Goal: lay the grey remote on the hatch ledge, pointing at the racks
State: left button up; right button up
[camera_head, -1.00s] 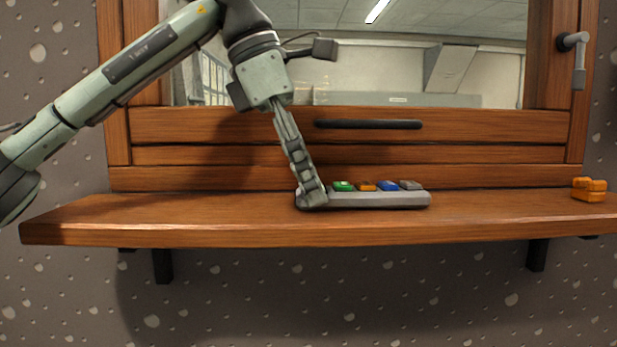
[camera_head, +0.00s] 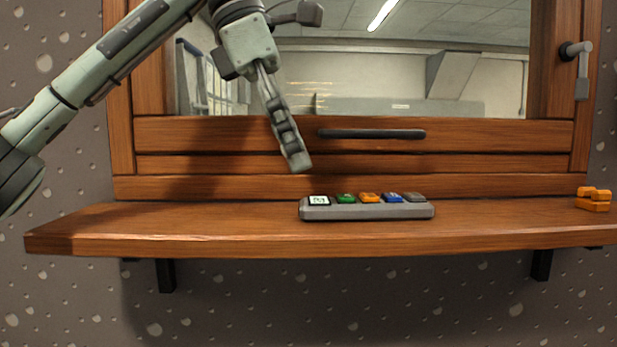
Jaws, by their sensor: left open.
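The grey remote (camera_head: 366,212) lies flat on the wooden hatch ledge (camera_head: 180,229), its long side running left to right. Its top carries a white labelled key at the left end, then green, orange, blue and grey keys. My left gripper (camera_head: 298,165) is open and empty, above and just left of the remote's left end, clear of it. No racks can be made out through the hatch window (camera_head: 420,70). My right gripper is not in view.
An orange block-like object (camera_head: 593,199) sits at the ledge's right end. The hatch frame has a dark bar handle (camera_head: 371,134) and a grey lever (camera_head: 580,70) at right. The ledge left of the remote is bare.

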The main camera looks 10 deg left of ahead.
pick_arm(q)
jog(key=p+v, duration=0.1)
jog(key=v, duration=0.5)
jog(key=shift+r, duration=0.2)
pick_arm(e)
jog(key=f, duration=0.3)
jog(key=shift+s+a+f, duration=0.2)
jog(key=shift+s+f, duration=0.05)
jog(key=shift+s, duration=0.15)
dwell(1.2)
